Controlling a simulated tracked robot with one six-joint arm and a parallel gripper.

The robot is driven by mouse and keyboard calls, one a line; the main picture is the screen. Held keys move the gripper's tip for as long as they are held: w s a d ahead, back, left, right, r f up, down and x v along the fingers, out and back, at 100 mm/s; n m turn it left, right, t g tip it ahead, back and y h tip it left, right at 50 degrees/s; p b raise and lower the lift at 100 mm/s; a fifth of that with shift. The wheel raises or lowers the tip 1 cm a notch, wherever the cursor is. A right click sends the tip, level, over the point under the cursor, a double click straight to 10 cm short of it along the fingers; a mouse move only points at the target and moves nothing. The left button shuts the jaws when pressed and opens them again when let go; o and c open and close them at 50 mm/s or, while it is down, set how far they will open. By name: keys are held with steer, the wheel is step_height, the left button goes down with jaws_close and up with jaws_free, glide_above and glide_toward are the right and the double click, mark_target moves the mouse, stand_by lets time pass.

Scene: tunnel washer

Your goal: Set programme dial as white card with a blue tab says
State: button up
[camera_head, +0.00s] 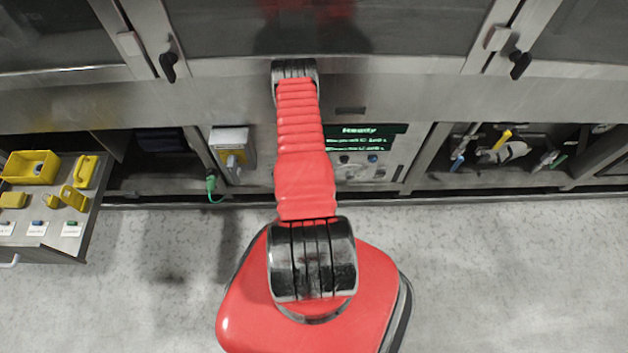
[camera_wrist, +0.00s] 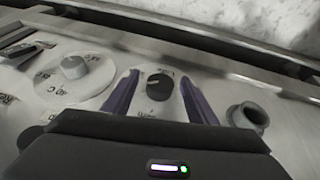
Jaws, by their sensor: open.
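In the wrist view, my gripper (camera_wrist: 159,78) is open, with its purple fingers on either side of a small black knob (camera_wrist: 160,87). I cannot tell whether they touch it. Left of it is a round pale dial (camera_wrist: 75,68) with a raised knob and marks around it, one reading like "40 C". I cannot tell for certain which one is the programme dial. In the head view, a white card with a blue tab (camera_head: 37,229) lies in the open drawer at the left; its writing is too small to read. My gripper is hidden there behind my arm.
The green display (camera_head: 365,137) reads "Ready". Yellow parts (camera_head: 30,167) and other white cards share the drawer (camera_head: 85,215). A metal socket (camera_wrist: 248,116) stands right of my gripper. A grey box (camera_head: 232,152) with a green-ended cable is left of my arm. Loose tools fill the right-hand bay.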

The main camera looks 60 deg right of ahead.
steer(key=shift+c, duration=0.3)
steer(key=c, duration=0.9)
steer(key=shift+a, duration=0.25)
steer(key=shift+c, duration=0.5)
steer(key=shift+d, duration=0.2)
steer(key=shift+s+d, duration=0.15)
steer(key=o, duration=1.1)
steer(key=shift+c, duration=0.2)
steer(key=shift+r, duration=0.1)
